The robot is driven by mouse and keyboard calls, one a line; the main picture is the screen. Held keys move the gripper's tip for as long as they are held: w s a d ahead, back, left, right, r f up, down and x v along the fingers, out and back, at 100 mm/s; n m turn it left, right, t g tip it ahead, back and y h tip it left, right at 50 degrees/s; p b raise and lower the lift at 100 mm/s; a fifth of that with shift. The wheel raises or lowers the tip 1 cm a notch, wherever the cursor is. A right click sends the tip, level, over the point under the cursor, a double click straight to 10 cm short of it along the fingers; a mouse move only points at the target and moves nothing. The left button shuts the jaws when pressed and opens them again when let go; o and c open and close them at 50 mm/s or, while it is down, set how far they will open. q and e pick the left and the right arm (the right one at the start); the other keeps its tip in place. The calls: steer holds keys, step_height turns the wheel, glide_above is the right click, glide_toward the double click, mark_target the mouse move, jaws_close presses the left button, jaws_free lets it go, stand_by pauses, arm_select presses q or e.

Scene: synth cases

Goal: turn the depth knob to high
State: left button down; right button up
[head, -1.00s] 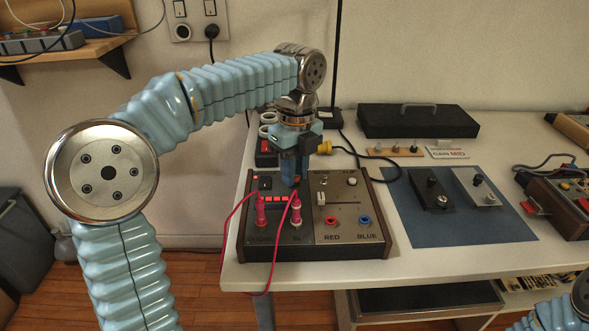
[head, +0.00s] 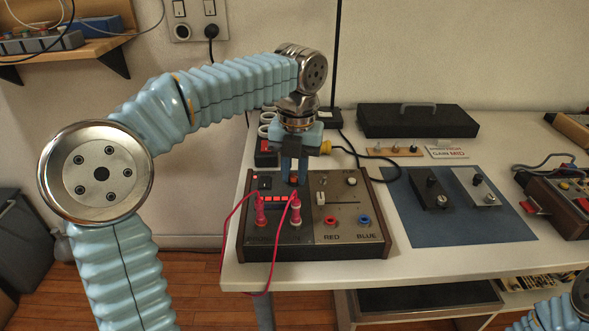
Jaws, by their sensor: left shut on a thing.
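A dark console (head: 312,245) with wooden side cheeks stands near the table's left front edge. My left gripper (head: 294,179) points straight down at the back middle of its panel. Its blue fingers are shut on a small dark knob there, which they mostly hide. I cannot read a depth label or the knob's pointer. My right gripper is out of view; only part of my right arm shows at the lower right.
Two red plugs (head: 260,213) with red leads stand just in front of my left gripper. A small lever (head: 320,198) and red and blue jacks are to its right. Two pedals (head: 430,190) lie on a blue mat (head: 408,222). A black case (head: 418,121) is behind.

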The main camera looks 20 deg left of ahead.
arm_select(q)
steer(key=shift+r+m, duration=0.1)
steer(key=shift+m, duration=0.5)
steer(key=c, duration=1)
jaws_free()
steer(key=r, duration=1.3)
steer(key=shift+d+r, duration=0.2)
steer(key=shift+r, duration=0.15)
